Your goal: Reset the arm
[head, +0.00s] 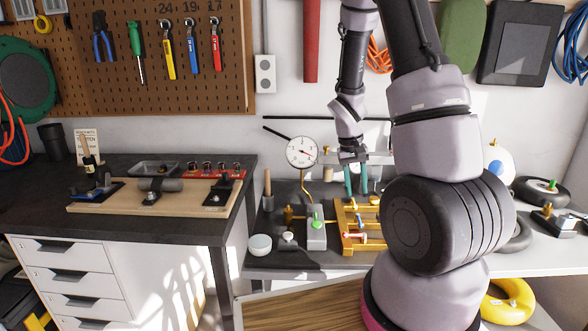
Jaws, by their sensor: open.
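My arm rises from the front right of the head view, and its far end hangs down over the back of the grey workbench (290,262). My gripper (356,180) points downward behind the yellow rack (347,242). Two teal upright parts show apart below its dark body; they look like open fingers, with nothing visible between them. My large forearm joint hides part of the bench to the right of the gripper.
A dial gauge (301,152) stands just left of my gripper. A grey block with a green knob (316,232) and a white bowl (260,245) sit in front. A dark bench (190,226) holds a wooden board (125,202). A pegboard (130,75) with tools hangs behind.

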